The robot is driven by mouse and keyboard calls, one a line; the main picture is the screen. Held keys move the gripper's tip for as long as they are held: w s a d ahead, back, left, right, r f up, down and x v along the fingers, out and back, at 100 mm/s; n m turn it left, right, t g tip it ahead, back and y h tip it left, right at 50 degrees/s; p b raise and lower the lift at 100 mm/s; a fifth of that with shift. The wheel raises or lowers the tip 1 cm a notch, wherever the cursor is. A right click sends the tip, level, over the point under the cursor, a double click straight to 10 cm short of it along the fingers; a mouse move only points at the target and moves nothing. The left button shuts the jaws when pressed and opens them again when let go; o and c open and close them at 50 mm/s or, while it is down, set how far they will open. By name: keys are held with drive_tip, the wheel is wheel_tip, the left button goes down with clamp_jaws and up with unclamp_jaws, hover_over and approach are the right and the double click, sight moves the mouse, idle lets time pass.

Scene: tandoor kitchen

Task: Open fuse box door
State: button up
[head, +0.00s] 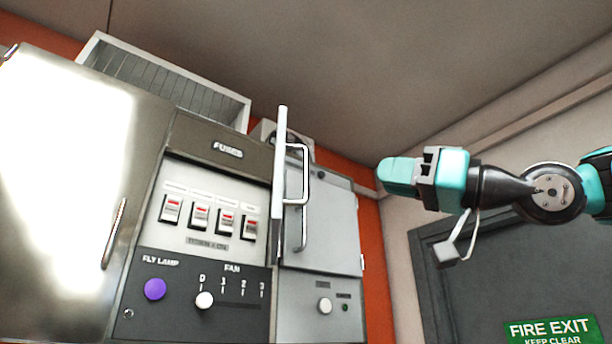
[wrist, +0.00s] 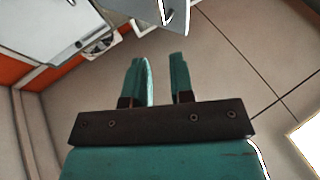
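The fuse box (head: 205,147), labelled FUSES, shows its row of switches uncovered. Its white door (head: 279,185) stands swung out at the box's right side, seen nearly edge-on, with a bar handle (head: 304,175) on its right face. My gripper (head: 395,172) is in the air to the right of the door, clear of the handle, its fingers pointing left. In the wrist view my gripper (wrist: 159,60) has its two teal fingers apart with nothing between them. A pale panel edge shows at the top of that view; I cannot tell if it is the door.
A grey cabinet (head: 335,222) stands right of the door, a steel cabinet (head: 65,150) at left. A dark exit door (head: 470,270) is behind my arm.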

wheel_tip(320, 180, up, 6)
drive_tip(key=p, duration=1)
hover_over(307, 195)
drive_tip(key=shift+w, duration=0.3)
drive_tip(key=shift+c, duration=0.2)
clamp_jaws()
